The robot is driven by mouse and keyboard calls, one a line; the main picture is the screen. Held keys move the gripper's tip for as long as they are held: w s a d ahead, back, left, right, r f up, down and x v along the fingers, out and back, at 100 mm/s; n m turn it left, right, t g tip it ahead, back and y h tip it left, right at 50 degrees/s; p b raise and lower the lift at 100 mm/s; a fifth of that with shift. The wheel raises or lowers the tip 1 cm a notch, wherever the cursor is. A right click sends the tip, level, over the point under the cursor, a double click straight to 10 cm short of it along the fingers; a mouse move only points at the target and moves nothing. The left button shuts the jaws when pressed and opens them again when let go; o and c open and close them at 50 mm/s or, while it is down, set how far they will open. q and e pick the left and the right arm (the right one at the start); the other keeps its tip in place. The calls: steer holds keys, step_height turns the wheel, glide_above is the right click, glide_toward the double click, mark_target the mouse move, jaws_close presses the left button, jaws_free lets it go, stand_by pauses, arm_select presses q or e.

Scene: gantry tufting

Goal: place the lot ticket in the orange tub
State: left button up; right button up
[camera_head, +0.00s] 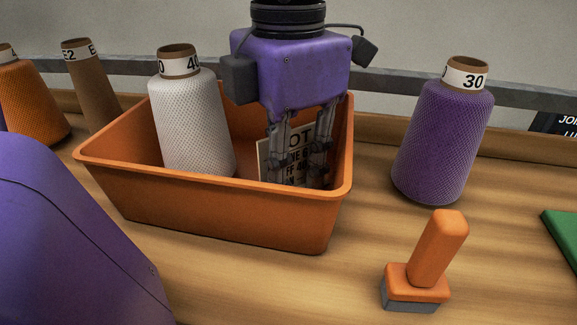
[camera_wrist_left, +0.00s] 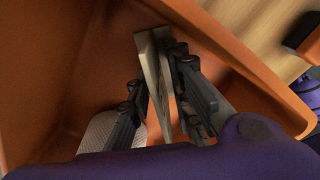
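The lot ticket (camera_head: 297,160) is a cream card with black print. It stands in the right part of the orange tub (camera_head: 215,215), its lower edge hidden by the front wall. In the left wrist view the ticket (camera_wrist_left: 152,75) shows edge-on as two thin panels. My left gripper (camera_head: 302,165) points down into the tub with its fingers spread, one on each side of the ticket. In the left wrist view, a gap shows between the left finger and the card; the right finger is very close, and I cannot tell if it touches. My right gripper is not in view.
A white yarn cone (camera_head: 192,125) stands in the tub's left part. A purple cone (camera_head: 443,135) stands right of the tub. An orange-handled stamp-like tool (camera_head: 428,265) is at the front right. An orange cone (camera_head: 30,100) and a bare brown cone (camera_head: 88,88) stand at left.

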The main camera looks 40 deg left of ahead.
arm_select(q)
steer(key=shift+r, duration=0.1)
step_height(320, 180, up, 12)
steer(key=shift+r+p, duration=0.1)
steer(key=shift+p, duration=0.7)
